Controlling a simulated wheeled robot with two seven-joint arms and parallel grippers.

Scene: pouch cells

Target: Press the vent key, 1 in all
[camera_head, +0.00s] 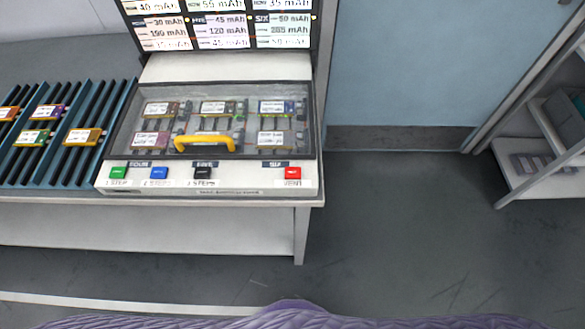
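Behind the keys is a clear-lidded case with a yellow handle (205,142) and several pouch cells inside; the lid looks shut. Neither of my grippers shows in the head view.
A blue slotted rack (92,160) with several labelled cells stands left of the case. A display board (222,30) with mAh figures rises behind it. A shelf (520,150) stands at the far right. The floor (400,230) right of the table is clear.

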